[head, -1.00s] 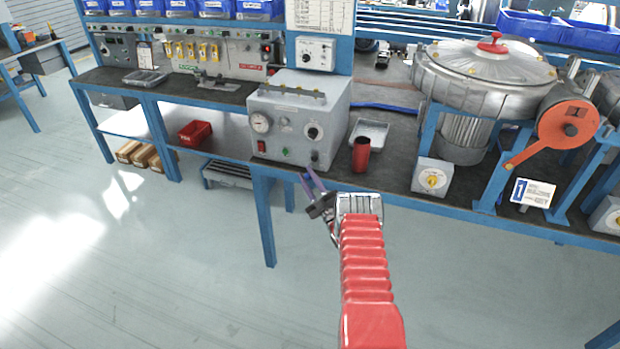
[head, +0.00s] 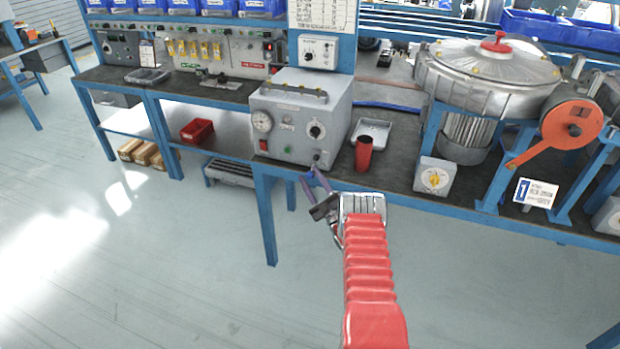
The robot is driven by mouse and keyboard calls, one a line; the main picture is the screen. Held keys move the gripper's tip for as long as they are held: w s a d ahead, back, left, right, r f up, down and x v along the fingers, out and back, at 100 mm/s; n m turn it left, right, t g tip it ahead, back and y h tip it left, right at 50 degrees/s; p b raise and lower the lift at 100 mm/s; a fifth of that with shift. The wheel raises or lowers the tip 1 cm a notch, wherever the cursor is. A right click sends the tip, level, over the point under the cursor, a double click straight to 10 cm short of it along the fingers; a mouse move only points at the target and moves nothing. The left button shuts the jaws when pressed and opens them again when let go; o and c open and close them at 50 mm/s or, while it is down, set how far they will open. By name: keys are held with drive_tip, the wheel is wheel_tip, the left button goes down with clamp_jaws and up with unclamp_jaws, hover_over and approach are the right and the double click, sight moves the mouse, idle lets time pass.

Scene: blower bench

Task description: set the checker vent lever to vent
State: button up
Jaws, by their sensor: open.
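The checker (head: 292,118) is a grey box with a top handle, standing on the bench's front edge left of centre. Its front carries a round gauge (head: 262,121), a black knob (head: 316,131), a red switch (head: 263,145) and a green lamp. A small dark fitting (head: 316,158), likely the vent lever, sits low at the front's right corner; its setting is too small to read. My gripper (head: 315,178) is open and empty, its purplish fingers pointing up just below and in front of that fitting. Contact cannot be told; the fingers partly cover the bench edge there.
A red cup (head: 363,154) and a grey tray (head: 371,134) stand right of the checker. A yellow-knobbed box (head: 434,178) and a large blower (head: 485,78) with an orange lever (head: 570,124) are further right. A red bin (head: 197,131) is on the lower shelf. The floor in front is clear.

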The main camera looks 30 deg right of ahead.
drive_tip(key=v, duration=1.3)
drive_tip(key=shift+f, duration=0.1)
